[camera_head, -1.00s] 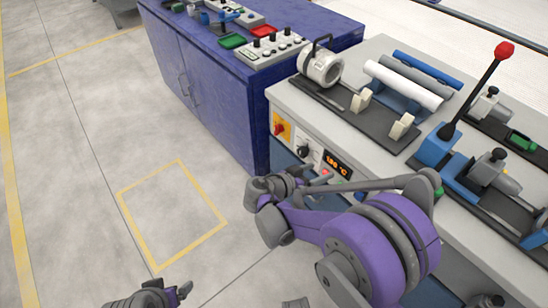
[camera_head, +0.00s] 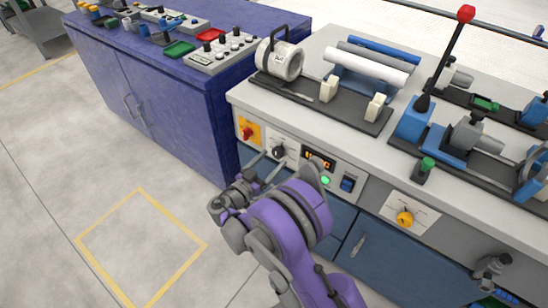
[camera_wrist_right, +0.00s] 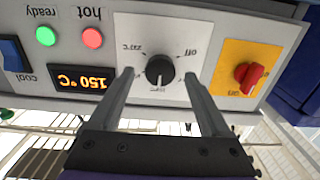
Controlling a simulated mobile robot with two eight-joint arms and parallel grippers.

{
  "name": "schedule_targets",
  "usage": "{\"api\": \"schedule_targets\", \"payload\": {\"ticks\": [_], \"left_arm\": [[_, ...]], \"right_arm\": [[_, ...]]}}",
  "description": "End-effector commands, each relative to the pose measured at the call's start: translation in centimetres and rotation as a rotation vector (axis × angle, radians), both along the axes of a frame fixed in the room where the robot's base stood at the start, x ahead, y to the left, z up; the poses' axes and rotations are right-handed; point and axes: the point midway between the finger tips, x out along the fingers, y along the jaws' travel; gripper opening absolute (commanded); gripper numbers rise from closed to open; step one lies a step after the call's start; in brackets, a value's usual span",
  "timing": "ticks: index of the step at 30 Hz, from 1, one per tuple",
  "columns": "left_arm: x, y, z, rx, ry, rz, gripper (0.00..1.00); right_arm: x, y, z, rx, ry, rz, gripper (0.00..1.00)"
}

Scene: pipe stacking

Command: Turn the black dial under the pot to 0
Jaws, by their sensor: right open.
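The black dial (camera_head: 279,151) is on the white front panel below the pot (camera_head: 281,60). In the right wrist view, the dial (camera_wrist_right: 159,70) shows upside down, with "Off" and temperature marks around it; its pointer is too small to read surely. My right gripper (camera_head: 264,170) is at the panel, and in its wrist view its open fingers (camera_wrist_right: 159,76) lie on either side of the dial. Contact with the dial cannot be told. The orange display (camera_wrist_right: 78,79) reads 150 °C. My left gripper is out of view.
A red knob on a yellow plate (camera_wrist_right: 250,75) is beside the dial. Green (camera_wrist_right: 46,36) and red (camera_wrist_right: 92,38) lights and a blue switch (camera_wrist_right: 11,56) are on the other side. A blue cabinet (camera_head: 180,110) stands left. The marked floor is clear.

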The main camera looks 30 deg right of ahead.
Motion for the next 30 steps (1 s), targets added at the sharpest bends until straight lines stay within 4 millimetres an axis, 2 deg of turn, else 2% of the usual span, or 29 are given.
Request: {"api": "schedule_targets", "payload": {"ticks": [1,6,16,27,30], "left_arm": [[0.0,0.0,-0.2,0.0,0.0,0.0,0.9],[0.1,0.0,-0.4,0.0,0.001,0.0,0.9],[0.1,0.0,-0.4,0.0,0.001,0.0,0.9],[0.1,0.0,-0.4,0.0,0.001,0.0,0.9],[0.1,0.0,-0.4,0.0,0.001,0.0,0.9]], "right_arm": [[0.3,-0.8,-0.1,-0.001,0.0,-0.003,0.81],[0.8,-2.1,0.0,0.0,0.0,-0.001,0.81],[1.0,-2.3,0.0,0.001,0.0,0.0,0.81],[1.0,-2.3,0.0,0.001,0.0,0.0,0.15],[1.0,-2.3,0.0,0.001,0.0,0.0,0.0]]}}
